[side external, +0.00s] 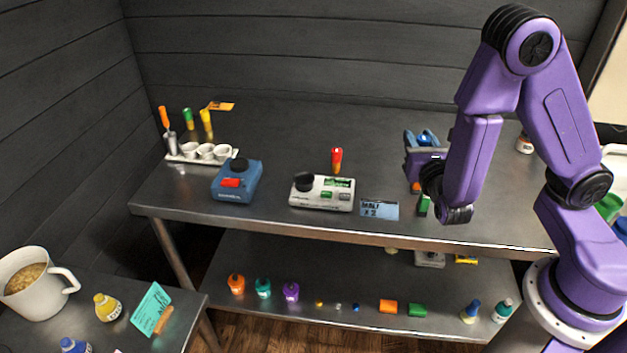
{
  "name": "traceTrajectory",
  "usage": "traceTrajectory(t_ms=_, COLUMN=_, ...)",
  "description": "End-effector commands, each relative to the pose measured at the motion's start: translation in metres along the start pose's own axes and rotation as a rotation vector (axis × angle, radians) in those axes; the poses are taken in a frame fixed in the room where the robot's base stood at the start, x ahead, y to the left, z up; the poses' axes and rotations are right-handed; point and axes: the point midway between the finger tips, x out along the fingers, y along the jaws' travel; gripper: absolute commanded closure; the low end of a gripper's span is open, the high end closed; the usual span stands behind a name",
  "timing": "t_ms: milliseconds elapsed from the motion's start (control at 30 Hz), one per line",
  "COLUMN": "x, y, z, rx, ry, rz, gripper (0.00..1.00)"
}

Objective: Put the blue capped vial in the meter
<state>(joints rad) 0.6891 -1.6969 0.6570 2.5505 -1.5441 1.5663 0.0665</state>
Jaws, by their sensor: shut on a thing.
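My gripper (425,158) is at the right part of the upper steel table, beyond my wrist as seen from this camera. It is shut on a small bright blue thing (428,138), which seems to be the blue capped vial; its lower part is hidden. A white instrument (335,201) with a round black part and green displays sits left of my gripper, near the table's front edge. A blue instrument (232,194) with a black round top and a red part stands further left. Which of the two is the meter I cannot tell. The held thing is apart from both.
A red capped vial (336,158) stands behind the white instrument. A white rack (183,158) with cups is at the back left, near orange, green and yellow items. A blue card (380,209) lies right of the white instrument. Small green (424,206) and orange items are near my wrist.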

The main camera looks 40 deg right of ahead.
Motion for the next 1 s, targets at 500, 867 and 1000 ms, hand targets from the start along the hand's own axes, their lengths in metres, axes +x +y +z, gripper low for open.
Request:
traceTrajectory(t_ms=500, x=-0.002, y=0.080, z=0.017, rx=0.002, ry=0.002, rz=0.003, gripper=0.97)
traceTrajectory(t_ms=867, x=-0.018, y=0.122, z=0.029, rx=0.001, ry=-0.001, rz=0.002, gripper=0.97)
traceTrajectory(t_ms=1000, x=-0.023, y=0.130, z=0.032, rx=0.001, ry=-0.003, rz=0.002, gripper=0.97)
